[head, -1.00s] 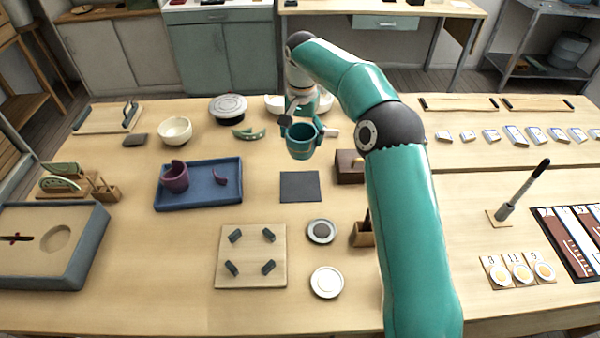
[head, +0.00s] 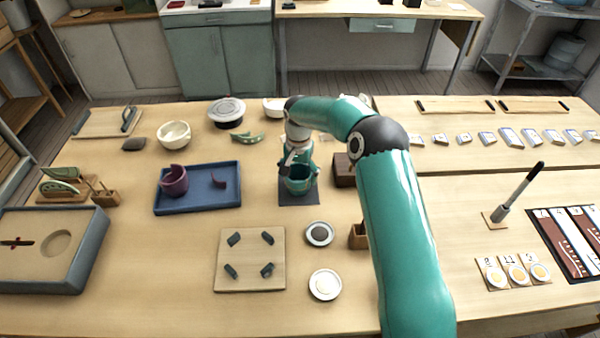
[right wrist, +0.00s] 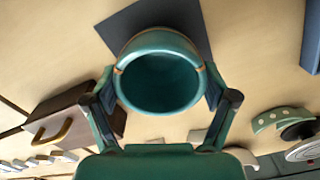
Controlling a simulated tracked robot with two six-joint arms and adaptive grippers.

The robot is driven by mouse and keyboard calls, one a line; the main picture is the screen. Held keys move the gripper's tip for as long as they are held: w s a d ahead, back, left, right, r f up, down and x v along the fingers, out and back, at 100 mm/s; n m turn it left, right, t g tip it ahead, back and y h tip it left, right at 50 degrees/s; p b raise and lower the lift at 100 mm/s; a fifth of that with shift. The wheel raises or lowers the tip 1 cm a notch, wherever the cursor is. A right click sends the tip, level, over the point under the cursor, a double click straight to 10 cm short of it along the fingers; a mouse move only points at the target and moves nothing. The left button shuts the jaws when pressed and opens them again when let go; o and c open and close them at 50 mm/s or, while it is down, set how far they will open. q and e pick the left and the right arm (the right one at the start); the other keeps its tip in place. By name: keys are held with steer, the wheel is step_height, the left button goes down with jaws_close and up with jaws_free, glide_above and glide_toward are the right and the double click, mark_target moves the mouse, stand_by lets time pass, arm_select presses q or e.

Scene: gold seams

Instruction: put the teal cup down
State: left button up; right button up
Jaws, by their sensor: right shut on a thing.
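The teal cup (head: 298,184) is upright over the dark square mat (head: 290,200) in the head view. I cannot tell for certain whether its base touches the mat. My right gripper (head: 299,172) is shut on the cup, with one finger on each side. In the right wrist view the cup (right wrist: 160,80) shows its open, empty mouth between the two fingers (right wrist: 160,98), and the dark mat (right wrist: 190,18) lies behind it. My left gripper is not in view.
A blue tray (head: 226,199) with a purple broken cup (head: 174,181) stands left of the mat. A brown wooden box (head: 343,170) is close on the right. A board with several dark pegs (head: 250,282) and two small round dishes (head: 319,233) lie in front.

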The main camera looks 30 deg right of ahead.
steer(key=o, duration=0.9)
step_height(320, 180, up, 12)
steer(key=shift+r+b, duration=0.1)
steer(key=shift+b, duration=0.4)
